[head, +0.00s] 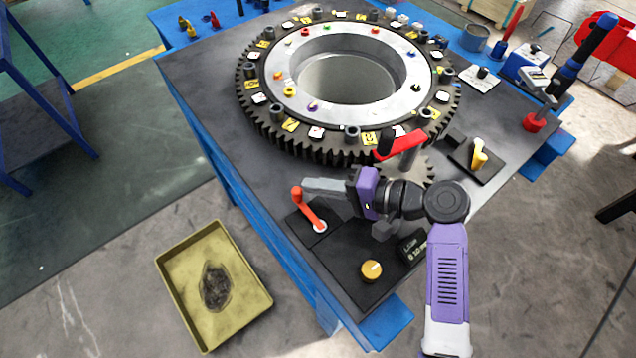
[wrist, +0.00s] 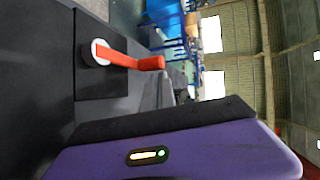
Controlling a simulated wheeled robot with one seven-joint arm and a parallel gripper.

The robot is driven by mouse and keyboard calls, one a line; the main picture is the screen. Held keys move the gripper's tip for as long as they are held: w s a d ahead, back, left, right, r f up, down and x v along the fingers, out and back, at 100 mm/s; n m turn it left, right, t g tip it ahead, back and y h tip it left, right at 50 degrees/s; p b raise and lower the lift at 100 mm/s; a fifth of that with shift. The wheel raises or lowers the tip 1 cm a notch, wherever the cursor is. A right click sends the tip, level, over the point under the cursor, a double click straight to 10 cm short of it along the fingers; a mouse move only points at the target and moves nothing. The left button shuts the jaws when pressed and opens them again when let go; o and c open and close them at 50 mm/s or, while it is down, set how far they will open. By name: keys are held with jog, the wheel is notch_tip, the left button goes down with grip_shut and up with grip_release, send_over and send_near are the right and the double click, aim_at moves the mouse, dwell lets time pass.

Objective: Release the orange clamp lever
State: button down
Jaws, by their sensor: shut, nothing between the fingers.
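The orange clamp lever (head: 309,211) stands on a dark plate at the near left corner of the table, on a pale round pivot. In the wrist view the lever (wrist: 130,60) runs from its white pivot to a rounded orange knob at its right end. My gripper (head: 306,187) is shut and empty, with its fingertips close by the lever's knob end in the head view. I cannot tell whether they touch it. In the wrist view the purple gripper body fills the bottom, and the grey fingers show only in part near the knob.
A large toothed ring (head: 300,142) fills the table's middle, behind my arm. A yellow knob (head: 371,270) is in front. A tray (head: 257,297) lies on the floor at left.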

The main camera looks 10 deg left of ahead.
jog(key=shift+d, duration=0.1)
jog(key=b+v, duration=0.1)
jog(key=v, duration=0.6)
jog(key=shift+d+r, duration=0.1)
jog(key=shift+d, duration=0.2)
dwell(0.5)
